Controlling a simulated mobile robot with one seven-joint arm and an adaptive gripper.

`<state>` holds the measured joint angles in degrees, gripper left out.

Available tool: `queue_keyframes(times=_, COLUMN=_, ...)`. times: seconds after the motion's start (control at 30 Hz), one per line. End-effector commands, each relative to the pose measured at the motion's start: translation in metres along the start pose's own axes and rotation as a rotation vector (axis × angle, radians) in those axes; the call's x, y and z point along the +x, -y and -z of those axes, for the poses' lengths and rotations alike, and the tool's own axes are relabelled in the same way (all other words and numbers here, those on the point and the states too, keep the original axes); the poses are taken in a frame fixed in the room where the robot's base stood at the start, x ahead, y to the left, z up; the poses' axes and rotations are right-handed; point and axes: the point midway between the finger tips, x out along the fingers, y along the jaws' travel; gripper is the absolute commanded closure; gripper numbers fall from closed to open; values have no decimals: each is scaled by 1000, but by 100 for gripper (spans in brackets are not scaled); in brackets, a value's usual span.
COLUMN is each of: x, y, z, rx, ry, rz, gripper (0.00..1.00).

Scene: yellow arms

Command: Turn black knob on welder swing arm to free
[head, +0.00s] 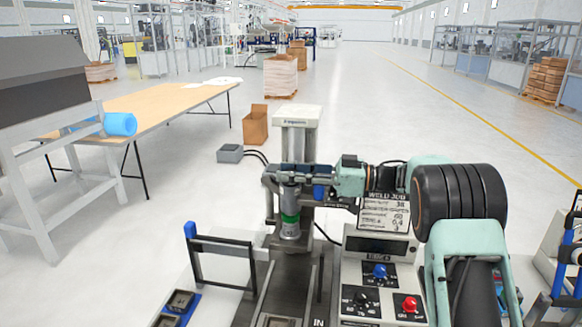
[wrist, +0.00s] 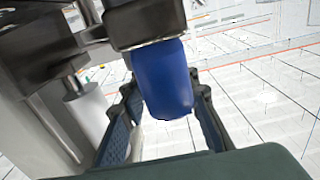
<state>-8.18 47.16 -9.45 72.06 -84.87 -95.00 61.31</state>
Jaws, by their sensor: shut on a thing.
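The welder (head: 290,220) stands in front of me in the head view, with its dark swing arm (head: 290,172) across the top. A blue rounded handle or knob (head: 320,192) hangs below the right end of that arm. In the wrist view the same blue piece (wrist: 163,80) hangs from a dark block. My gripper (head: 328,180) reaches it from the right. Its two fingers lie on either side of the blue piece in the wrist view (wrist: 166,98), shut on it. I cannot make out a separate black knob on the swing arm.
A control panel (head: 376,285) with a blue button, a red button and a black dial stands below my arm. A grey frame (head: 225,248) is left of the welder. A wooden-topped table (head: 160,105) stands at the back left. The floor behind is largely open.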

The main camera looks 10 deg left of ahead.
Motion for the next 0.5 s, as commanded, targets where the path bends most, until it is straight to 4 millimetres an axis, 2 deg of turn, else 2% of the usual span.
queue_keyframes(times=0.43, x=1, y=0, z=2, rx=-2, ry=-4, rz=11, gripper=96)
queue_keyframes(times=0.47, x=1, y=1, z=2, rx=-2, ry=-4, rz=11, gripper=70)
queue_keyframes(times=0.5, x=1, y=1, z=2, rx=-2, ry=-4, rz=11, gripper=66)
